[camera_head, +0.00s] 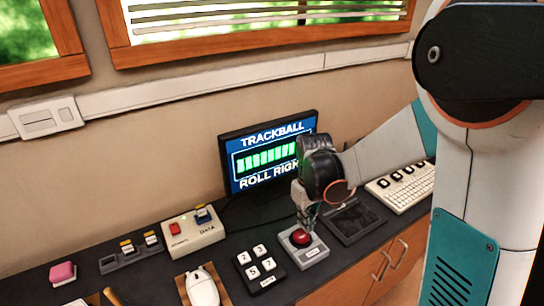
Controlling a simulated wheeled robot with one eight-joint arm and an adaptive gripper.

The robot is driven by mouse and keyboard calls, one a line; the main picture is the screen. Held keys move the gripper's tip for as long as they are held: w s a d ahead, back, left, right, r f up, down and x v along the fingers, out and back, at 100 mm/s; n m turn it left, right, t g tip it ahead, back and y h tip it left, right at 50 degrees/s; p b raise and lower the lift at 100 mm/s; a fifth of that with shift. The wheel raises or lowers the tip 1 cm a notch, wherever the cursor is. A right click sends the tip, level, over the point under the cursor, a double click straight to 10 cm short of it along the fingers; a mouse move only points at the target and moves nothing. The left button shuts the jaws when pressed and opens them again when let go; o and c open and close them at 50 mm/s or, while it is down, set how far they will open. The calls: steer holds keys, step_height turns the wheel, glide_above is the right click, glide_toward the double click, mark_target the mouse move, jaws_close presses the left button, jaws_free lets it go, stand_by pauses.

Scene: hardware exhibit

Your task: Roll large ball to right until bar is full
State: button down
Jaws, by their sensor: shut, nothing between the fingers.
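The red ball (301,236) sits in a small light-grey base (308,254) on the dark counter. My gripper (307,222) points down at the ball, its fingers shut and empty. Its tips are at or just above the ball's top; I cannot tell if they touch. A monitor (232,160) behind reads "TRACKBALL" and "ROLL RIGHT". Its bar (262,157) shows several green segments running from the left.
A keypad (260,265) stands just left of the ball's base, and a white mouse (202,289) farther left. A dark touchpad (354,221) lies close on the right, with a white keyboard (405,187) beyond. A switch box (193,232) stands at left behind.

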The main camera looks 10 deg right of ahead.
steer(key=shift+a, duration=0.1)
steer(key=shift+s+a, duration=0.3)
steer(key=shift+a, duration=0.65)
steer(key=shift+f+b, duration=0.55)
steer(key=shift+f, duration=0.2)
steer(key=shift+w+d, duration=0.2)
steer(key=shift+d, duration=0.35)
steer(key=shift+w+d, duration=0.15)
steer(key=shift+d, duration=0.35)
stand_by(0.9)
steer(key=shift+r, duration=0.1)
steer(key=shift+r+p, duration=0.4)
steer(key=shift+r, duration=0.25)
steer(key=shift+r+p, duration=2.15)
steer(key=shift+r, duration=0.85)
